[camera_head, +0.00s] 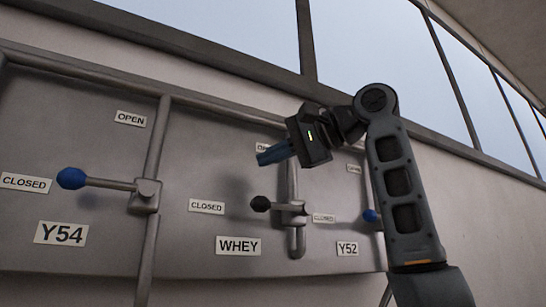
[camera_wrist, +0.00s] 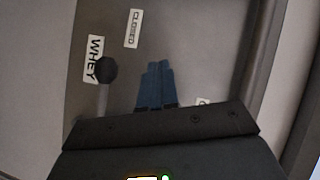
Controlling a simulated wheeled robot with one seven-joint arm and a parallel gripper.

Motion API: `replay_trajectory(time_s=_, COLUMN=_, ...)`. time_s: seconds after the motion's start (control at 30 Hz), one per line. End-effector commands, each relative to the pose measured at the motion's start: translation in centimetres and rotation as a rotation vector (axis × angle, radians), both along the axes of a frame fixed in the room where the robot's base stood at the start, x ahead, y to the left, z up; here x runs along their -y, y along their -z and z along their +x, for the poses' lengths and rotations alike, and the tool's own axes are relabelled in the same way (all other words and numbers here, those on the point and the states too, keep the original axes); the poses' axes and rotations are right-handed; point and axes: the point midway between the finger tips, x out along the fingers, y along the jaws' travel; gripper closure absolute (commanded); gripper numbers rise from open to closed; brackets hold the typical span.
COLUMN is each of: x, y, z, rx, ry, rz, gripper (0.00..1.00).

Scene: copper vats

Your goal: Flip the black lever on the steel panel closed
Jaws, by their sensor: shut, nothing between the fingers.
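The black lever's round knob (camera_head: 260,204) is on the steel panel (camera_head: 215,165), on a short horizontal arm from a valve on a vertical pipe. The lever points left, toward its CLOSED label (camera_head: 206,206); a WHEY label (camera_head: 238,246) is below. My gripper (camera_head: 262,157) has its blue fingers together, above the knob in the head view, apart from it. The gripper partly hides the OPEN label above the lever. In the wrist view the knob (camera_wrist: 103,69) is left of my shut fingers (camera_wrist: 158,68), with a visible gap; the valve body is hidden there.
A blue-knobbed lever (camera_head: 72,178) marked Y54 is at left, pointing to CLOSED. Another blue knob (camera_head: 370,215), by the Y52 label (camera_head: 347,249), is at right, partly behind my arm. Vertical pipes (camera_head: 154,180) and a frame rail stand out from the panel.

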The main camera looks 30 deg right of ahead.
Motion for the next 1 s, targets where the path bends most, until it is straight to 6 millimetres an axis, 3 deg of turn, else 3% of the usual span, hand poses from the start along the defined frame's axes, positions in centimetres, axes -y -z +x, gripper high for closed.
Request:
replay_trajectory(time_s=0.2, x=0.1, y=-2.2, z=-4.0, rx=0.008, ry=0.0, rz=-0.001, gripper=1.0)
replay_trajectory(time_s=0.4, x=0.2, y=-4.0, z=-6.5, rx=0.007, ry=0.0, rz=0.0, gripper=1.0)
replay_trajectory(time_s=0.6, x=0.2, y=-4.7, z=-7.5, rx=0.004, ry=0.0, rz=0.0, gripper=1.0)
replay_trajectory(time_s=1.0, x=0.3, y=-4.7, z=-7.5, rx=0.003, ry=0.0, rz=0.0, gripper=1.0)
